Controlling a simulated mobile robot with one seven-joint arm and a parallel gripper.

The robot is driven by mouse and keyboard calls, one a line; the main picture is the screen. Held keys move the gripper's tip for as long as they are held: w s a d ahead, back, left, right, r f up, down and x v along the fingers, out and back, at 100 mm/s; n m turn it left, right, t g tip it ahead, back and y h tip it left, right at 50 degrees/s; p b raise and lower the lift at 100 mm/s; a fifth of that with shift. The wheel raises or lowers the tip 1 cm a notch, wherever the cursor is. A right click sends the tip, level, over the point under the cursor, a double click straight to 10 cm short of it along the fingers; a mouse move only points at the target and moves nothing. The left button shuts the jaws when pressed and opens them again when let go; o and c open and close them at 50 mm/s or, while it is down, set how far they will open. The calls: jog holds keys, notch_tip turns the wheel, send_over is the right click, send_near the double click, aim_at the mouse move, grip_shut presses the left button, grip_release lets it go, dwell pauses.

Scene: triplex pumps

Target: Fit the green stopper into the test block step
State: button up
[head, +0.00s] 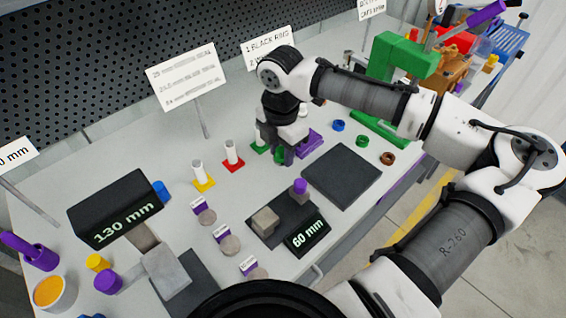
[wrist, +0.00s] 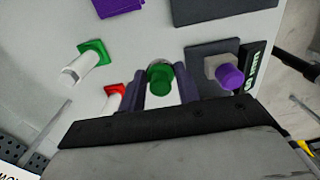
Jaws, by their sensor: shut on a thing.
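My gripper (head: 284,150) points down over the middle of the bench. In the wrist view its two dark fingers (wrist: 160,88) are shut on the green stopper (wrist: 160,77), with a pale surface beneath it. In the head view a bit of the green stopper (head: 280,156) shows at the fingertips. In the wrist view the purple stopper (wrist: 230,76) is right of my gripper. I cannot tell which part is the test block step.
White posts on yellow (head: 203,182), red (head: 234,160) and green (wrist: 92,52) bases stand left of my gripper. A bare dark plate (head: 342,175) lies to the right, with blue, green and brown rings (head: 388,158) beyond. The 130 mm block (head: 110,208) stands at left.

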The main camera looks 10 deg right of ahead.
aim_at(282, 176)
jog(key=shift+f, duration=3.1)
jog(key=shift+f, duration=0.15)
jog(key=o, duration=0.7)
